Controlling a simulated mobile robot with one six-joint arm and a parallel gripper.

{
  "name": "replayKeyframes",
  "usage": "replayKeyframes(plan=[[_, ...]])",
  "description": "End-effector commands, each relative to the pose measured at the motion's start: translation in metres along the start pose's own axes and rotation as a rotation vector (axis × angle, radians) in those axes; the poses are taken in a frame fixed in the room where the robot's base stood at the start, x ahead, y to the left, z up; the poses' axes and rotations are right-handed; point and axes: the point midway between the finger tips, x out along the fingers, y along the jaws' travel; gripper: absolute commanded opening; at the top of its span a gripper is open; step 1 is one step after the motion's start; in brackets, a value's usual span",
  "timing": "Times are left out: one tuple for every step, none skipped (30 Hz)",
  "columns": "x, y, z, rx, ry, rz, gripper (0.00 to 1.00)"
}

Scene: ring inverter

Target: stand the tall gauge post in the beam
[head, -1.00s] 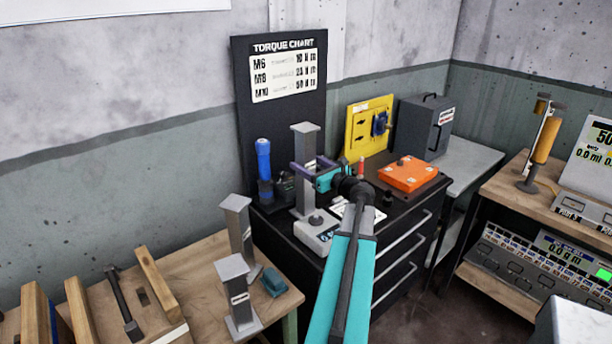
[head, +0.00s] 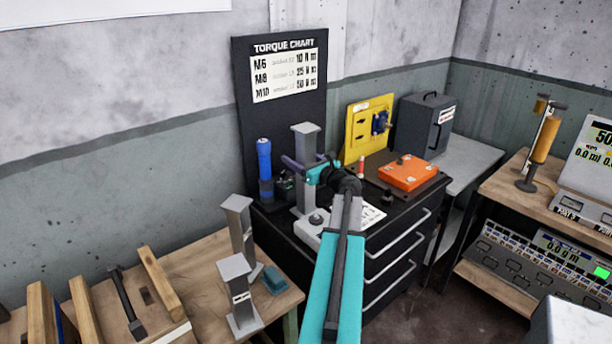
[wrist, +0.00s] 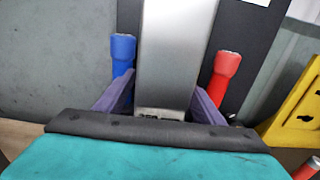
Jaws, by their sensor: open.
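A tall grey gauge post (head: 305,150) stands upright on the black cabinet in the head view. Its shaft also fills the middle of the wrist view (wrist: 178,50). My gripper (head: 306,162) is open, with its purple fingers on either side of the post's shaft. In the wrist view the fingers (wrist: 163,92) flank the post, and gaps are hard to judge. Two other grey posts, a rear one (head: 239,222) and a front one (head: 236,275), stand on the wooden bench. I cannot make out a beam.
A blue-handled tool (head: 264,160) stands left of the post. A red-handled tool (wrist: 225,75) is behind it. A white box (head: 309,228) sits in front. A yellow panel (head: 359,130) and orange box (head: 408,173) are rightward. A teal block (head: 275,280) lies on the bench.

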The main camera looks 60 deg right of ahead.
Motion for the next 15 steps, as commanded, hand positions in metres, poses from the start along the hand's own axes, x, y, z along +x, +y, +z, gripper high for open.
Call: replayKeyframes(plan=[[-0.0001, -0.0001, 0.0001, 0.000, 0.000, 0.000, 0.62], [-0.0002, -0.0002, 0.0001, 0.000, 0.000, 0.000, 0.62], [-0.0002, -0.0002, 0.0001, 0.000, 0.000, 0.000, 0.59], [-0.0002, -0.0002, 0.0001, 0.000, 0.000, 0.000, 0.54], [-0.0002, -0.0003, 0.0002, 0.000, 0.000, 0.000, 0.49], [-0.0003, -0.0003, 0.0002, 0.000, 0.000, 0.000, 0.42], [-0.0003, -0.0003, 0.0002, 0.000, 0.000, 0.000, 0.37], [-0.0003, -0.0004, 0.0002, 0.000, 0.000, 0.000, 0.32], [-0.0003, -0.0004, 0.0002, 0.000, 0.000, 0.000, 0.25], [-0.0004, -0.0004, 0.0002, 0.000, 0.000, 0.000, 0.20], [-0.0004, -0.0004, 0.0002, 0.000, 0.000, -0.001, 0.15], [-0.0004, -0.0005, 0.0002, 0.000, 0.000, -0.001, 0.09], [-0.0004, -0.0005, 0.0002, 0.000, 0.000, -0.001, 0.03], [-0.0004, -0.0005, 0.0002, 0.000, 0.000, -0.001, 0.00], [-0.0005, -0.0005, 0.0002, 0.000, 0.000, -0.001, 0.00]])
